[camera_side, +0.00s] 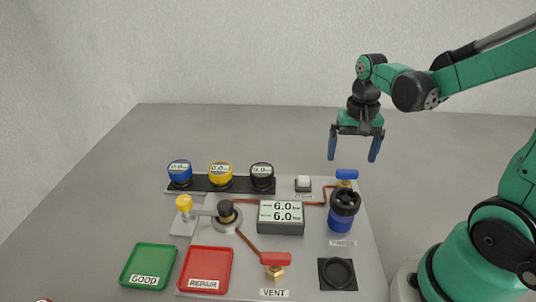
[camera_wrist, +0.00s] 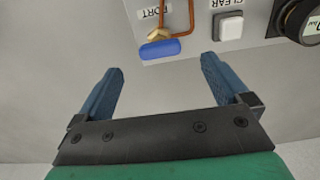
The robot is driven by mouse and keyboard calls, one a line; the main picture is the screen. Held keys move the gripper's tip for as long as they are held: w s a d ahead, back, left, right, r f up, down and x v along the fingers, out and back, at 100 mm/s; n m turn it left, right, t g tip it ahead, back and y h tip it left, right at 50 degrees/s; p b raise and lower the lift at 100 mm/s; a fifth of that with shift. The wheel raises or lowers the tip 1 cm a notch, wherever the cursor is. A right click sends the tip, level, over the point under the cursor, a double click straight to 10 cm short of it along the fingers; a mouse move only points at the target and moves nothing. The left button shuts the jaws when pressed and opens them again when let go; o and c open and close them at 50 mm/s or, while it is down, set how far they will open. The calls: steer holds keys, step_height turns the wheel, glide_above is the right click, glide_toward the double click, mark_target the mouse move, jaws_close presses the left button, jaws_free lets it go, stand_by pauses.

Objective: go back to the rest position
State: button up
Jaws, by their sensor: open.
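My gripper (camera_side: 354,147) hangs in the air above the back right part of the work panel in the side view. Its two blue fingers are spread wide apart, with nothing between them. In the wrist view my gripper (camera_wrist: 160,85) also shows open and empty. Beyond the fingertips there I see a blue valve handle (camera_wrist: 160,49) on a copper pipe and a white button (camera_wrist: 228,27). The gripper touches nothing.
The panel carries blue (camera_side: 180,172), yellow (camera_side: 220,173) and black (camera_side: 261,176) gauges, a display box (camera_side: 281,225), a dark-topped blue canister (camera_side: 343,214) and a red vent valve (camera_side: 276,260). A green tray (camera_side: 128,282) and red tray (camera_side: 187,275) lie in front. The back floor is clear.

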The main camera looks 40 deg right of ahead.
steer(key=shift+r, duration=0.7)
steer(key=shift+a+r, duration=0.1)
steer(key=shift+a, duration=0.15)
steer(key=a+r+n+t, duration=0.4)
steer(key=a+n+t, duration=0.3)
steer(key=a+n, duration=0.2)
steer(key=shift+w+a, duration=0.3)
steer(key=shift+a, duration=0.45)
